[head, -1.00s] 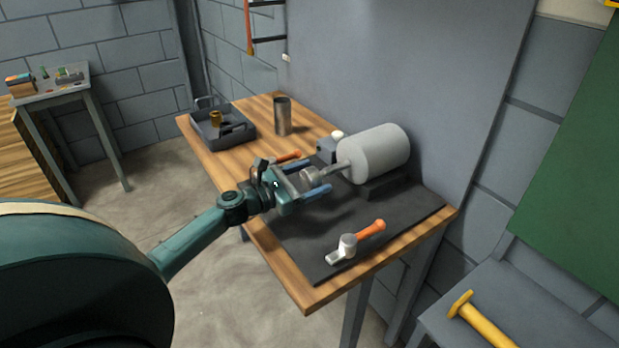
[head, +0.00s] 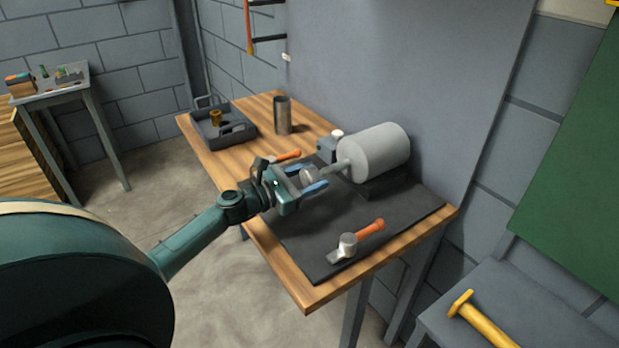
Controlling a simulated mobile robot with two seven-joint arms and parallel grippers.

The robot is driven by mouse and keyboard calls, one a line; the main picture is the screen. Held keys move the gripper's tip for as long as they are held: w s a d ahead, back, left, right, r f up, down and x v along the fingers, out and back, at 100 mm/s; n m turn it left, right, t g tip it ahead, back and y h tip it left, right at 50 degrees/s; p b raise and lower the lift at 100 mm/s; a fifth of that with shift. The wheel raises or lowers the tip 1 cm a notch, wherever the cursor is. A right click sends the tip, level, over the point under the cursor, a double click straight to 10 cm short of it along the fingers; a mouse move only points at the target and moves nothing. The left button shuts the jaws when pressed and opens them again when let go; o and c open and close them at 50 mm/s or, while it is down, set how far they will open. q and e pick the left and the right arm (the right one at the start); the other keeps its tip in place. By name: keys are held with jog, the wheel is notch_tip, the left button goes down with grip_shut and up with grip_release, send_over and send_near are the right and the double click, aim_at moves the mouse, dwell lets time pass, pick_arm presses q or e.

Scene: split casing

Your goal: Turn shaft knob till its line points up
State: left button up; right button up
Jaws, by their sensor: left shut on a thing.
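The shaft knob (head: 307,175) is a small grey piece at the end of a shaft (head: 332,168) that sticks out of a light grey cylindrical casing (head: 374,152) on the bench. My left gripper (head: 306,177) is at the knob, with its blue-tipped fingers on either side, shut on it. The line on the knob does not show, so I cannot tell where it points. My right gripper is not in view.
A metal cup (head: 283,115) and a dark tray (head: 238,134) stand on the wooden bench (head: 288,284).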

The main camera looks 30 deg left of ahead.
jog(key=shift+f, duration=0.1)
pick_arm(q)
jog(key=m+b, duration=0.1)
jog(key=m, duration=0.2)
jog(key=shift+f+b, duration=0.15)
jog(key=shift+b, duration=0.15)
jog(key=m+b, duration=0.2)
jog(key=m, duration=0.1)
jog(key=shift+d+f+m, duration=0.1)
jog(key=shift+m, duration=0.2)
jog(key=shift+m+b, duration=0.8)
jog(key=shift+m, duration=0.1)
jog(key=m+b, duration=0.2)
jog(key=m, duration=0.1)
jog(key=shift+y, duration=0.3)
jog(key=shift+m+b, duration=0.6)
jog(key=shift+s+m+b, duration=0.1)
jog(key=shift+m+b, duration=0.25)
jog(key=shift+m, duration=0.15)
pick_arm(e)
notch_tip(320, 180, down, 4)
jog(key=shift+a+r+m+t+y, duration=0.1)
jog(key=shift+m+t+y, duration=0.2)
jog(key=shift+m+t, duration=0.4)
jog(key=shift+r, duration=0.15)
